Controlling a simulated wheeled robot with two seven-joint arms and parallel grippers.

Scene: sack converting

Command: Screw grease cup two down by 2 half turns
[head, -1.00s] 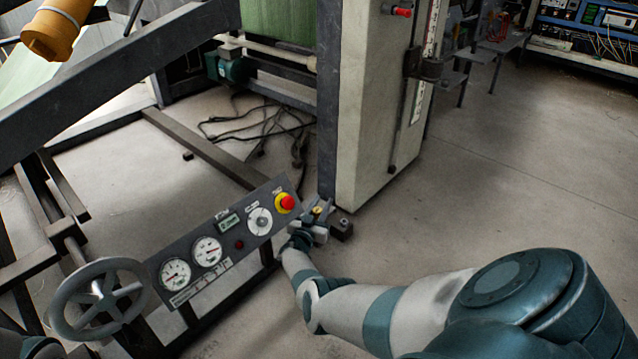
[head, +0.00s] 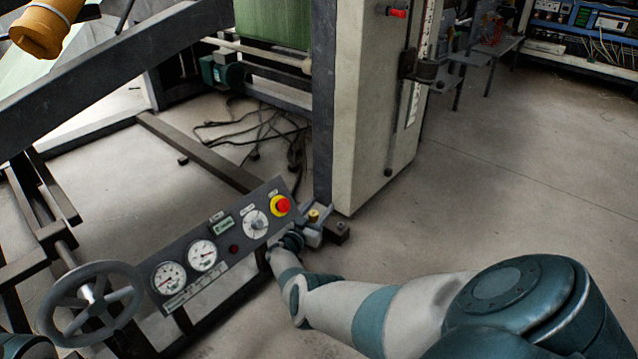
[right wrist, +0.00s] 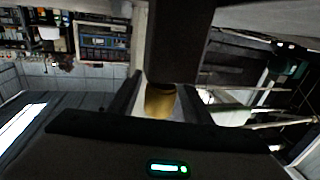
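A small brass grease cup (head: 314,214) sits low beside the foot of the pale machine column, just right of the control panel. My right gripper (head: 318,217) is at this cup, reaching in from below past the panel's end. In the right wrist view the brass cup (right wrist: 160,101) shows between the two dark fingers, which stand apart on either side of it with what look like gaps. The right gripper (right wrist: 160,103) looks open around the cup. The cup's far end is hidden behind a dark block. My left gripper is not in view.
The control panel (head: 222,243) with gauges and a red stop button (head: 283,204) stands close left of my right wrist. The column (head: 372,130) rises behind the cup. A handwheel (head: 92,306) is at lower left. The floor at right is clear.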

